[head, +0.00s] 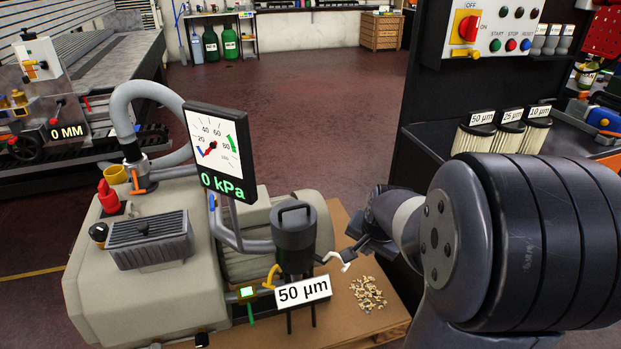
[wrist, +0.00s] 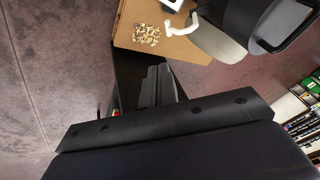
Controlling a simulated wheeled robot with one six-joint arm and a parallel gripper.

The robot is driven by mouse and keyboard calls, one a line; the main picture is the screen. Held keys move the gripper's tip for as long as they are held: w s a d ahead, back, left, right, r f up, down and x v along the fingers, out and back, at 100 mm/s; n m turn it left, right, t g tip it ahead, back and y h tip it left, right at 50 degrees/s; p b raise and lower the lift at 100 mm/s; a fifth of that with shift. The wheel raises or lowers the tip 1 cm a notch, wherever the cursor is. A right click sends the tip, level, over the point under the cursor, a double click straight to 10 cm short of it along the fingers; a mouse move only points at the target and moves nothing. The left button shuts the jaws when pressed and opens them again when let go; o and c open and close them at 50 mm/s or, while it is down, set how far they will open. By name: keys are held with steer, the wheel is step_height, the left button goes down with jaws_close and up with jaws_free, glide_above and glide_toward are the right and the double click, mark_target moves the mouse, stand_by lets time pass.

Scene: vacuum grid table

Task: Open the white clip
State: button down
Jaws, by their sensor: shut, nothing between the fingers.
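The white clip (head: 336,257) sticks out from the right side of the dark filter canister (head: 295,240), above the label reading 50 µm (head: 303,290). It also shows in the wrist view (wrist: 181,29), as a bent white lever beside the canister (wrist: 222,40). My gripper (head: 350,252) is shut and empty, reaching in from the right with its tips close to the clip in the head view. In the wrist view my gripper (wrist: 158,72) points toward the canister, with a gap between its tips and the clip. I cannot tell the exact distance in depth.
A yellow clip (head: 271,275) is on the canister's left side. A pile of chips (head: 368,294) lies on the brown board (head: 392,318) below my gripper. The gauge display (head: 217,150) reads 0 kPa. A dark cabinet (head: 418,135) stands behind my arm. Spare filters (head: 504,135) sit at right.

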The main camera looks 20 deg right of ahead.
steer(key=shift+f, duration=0.1)
steer(key=a+b+x, duration=0.1)
steer(key=b+x, duration=0.4)
steer(key=x, duration=0.9)
steer(key=shift+a+b, duration=0.35)
steer(key=shift+b, duration=0.05)
